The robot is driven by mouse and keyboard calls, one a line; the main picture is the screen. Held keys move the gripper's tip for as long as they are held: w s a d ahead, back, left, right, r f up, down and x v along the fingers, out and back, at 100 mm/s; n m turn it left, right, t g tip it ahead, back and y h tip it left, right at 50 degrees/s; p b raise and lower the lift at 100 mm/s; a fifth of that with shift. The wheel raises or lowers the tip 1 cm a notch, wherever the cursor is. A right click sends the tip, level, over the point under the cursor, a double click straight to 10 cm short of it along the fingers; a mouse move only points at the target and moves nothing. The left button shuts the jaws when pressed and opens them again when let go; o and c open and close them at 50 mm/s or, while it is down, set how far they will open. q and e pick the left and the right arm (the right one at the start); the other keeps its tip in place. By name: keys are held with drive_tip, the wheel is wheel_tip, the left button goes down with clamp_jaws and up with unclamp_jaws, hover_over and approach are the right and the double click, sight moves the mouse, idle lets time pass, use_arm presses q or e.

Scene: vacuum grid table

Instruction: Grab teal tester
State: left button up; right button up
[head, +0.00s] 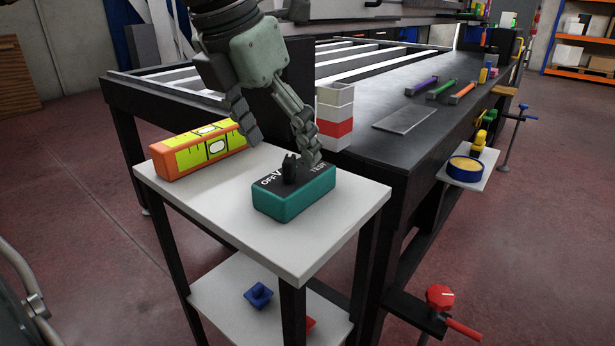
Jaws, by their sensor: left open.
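The teal tester (295,202) is a small box with a black top face, a dark knob and white lettering that includes OFF and TEST. It lies near the right edge of the white side table (330,235) in the head view. My left gripper (284,147) comes down from above with its fingers spread apart. One finger is over the tester's right back part and the other is behind and to the left of the tester. I cannot tell whether the right finger touches the tester. My right gripper is not in view.
An orange and yellow level (203,150) lies on the side table's left part. A red and white container (335,115) stands just behind the gripper. The dark grid table (375,150) adjoins at the back, with several coloured tools. The side table's front is clear.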

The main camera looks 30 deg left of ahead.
sight(297, 173)
use_arm(q)
drive_tip(key=shift+x, duration=1)
drive_tip(key=x, duration=0.4)
drive_tip(key=shift+d+f, duration=0.2)
drive_tip(key=shift+d, duration=0.2)
drive_tip(key=shift+w+f, duration=0.1)
drive_tip(key=shift+f, duration=0.1)
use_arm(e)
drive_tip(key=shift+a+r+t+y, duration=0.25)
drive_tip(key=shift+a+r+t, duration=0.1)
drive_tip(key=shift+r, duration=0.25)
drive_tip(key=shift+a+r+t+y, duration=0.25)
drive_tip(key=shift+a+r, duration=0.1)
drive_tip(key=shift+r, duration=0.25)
use_arm(q)
drive_tip(key=shift+c, duration=0.4)
drive_tip(key=c, duration=1.3)
drive_tip(key=shift+r, duration=0.1)
